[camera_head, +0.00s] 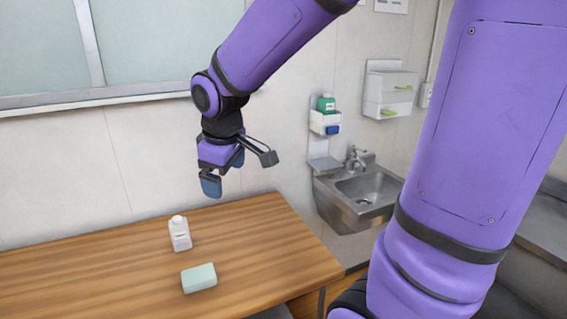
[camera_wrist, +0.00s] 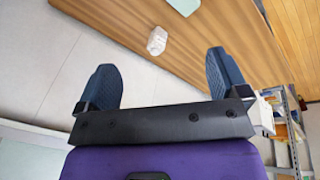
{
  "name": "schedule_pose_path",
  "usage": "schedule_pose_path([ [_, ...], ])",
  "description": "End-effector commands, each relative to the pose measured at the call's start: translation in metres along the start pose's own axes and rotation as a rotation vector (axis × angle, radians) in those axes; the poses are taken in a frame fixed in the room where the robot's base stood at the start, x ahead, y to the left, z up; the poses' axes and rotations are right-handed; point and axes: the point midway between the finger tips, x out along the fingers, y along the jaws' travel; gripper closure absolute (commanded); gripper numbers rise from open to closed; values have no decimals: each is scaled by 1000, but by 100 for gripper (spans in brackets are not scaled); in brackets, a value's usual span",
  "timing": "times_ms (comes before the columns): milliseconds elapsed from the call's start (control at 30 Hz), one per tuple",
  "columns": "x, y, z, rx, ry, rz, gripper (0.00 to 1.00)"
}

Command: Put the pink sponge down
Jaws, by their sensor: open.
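My gripper (camera_head: 224,174) is open and empty, raised above the back edge of the wooden table (camera_head: 250,237). In the wrist view both blue fingers of my gripper (camera_wrist: 161,78) are spread wide with nothing between them. No pink sponge shows in either view. A pale mint-green block (camera_head: 199,278) lies on the table near its front, apart from my gripper. It also shows at the top edge of the wrist view (camera_wrist: 184,5), partly cut off.
A white bottle (camera_head: 180,234) stands on the table behind the block. A steel sink (camera_head: 362,193) is on the wall at right, with a dispenser (camera_head: 325,121) above it. The right part of the tabletop is clear. Shelving (camera_wrist: 291,130) shows at right in the wrist view.

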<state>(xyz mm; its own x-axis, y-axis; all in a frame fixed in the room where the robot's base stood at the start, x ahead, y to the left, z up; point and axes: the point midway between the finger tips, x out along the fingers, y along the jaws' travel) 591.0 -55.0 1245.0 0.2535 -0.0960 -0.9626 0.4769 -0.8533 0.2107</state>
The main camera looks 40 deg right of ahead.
Motion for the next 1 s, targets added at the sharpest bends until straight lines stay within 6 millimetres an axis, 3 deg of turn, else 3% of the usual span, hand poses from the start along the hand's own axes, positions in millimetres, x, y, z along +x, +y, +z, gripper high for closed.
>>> schedule_pose_path([
  [33,-15,-2,11,45,20,9,7],
  [200,-53,-13,46,203,79,17,7],
  [433,-91,-32,95,406,163,-3,7],
  [700,-107,-48,128,537,221,-36,7],
  [1000,-108,-50,131,552,225,-42,7],
])
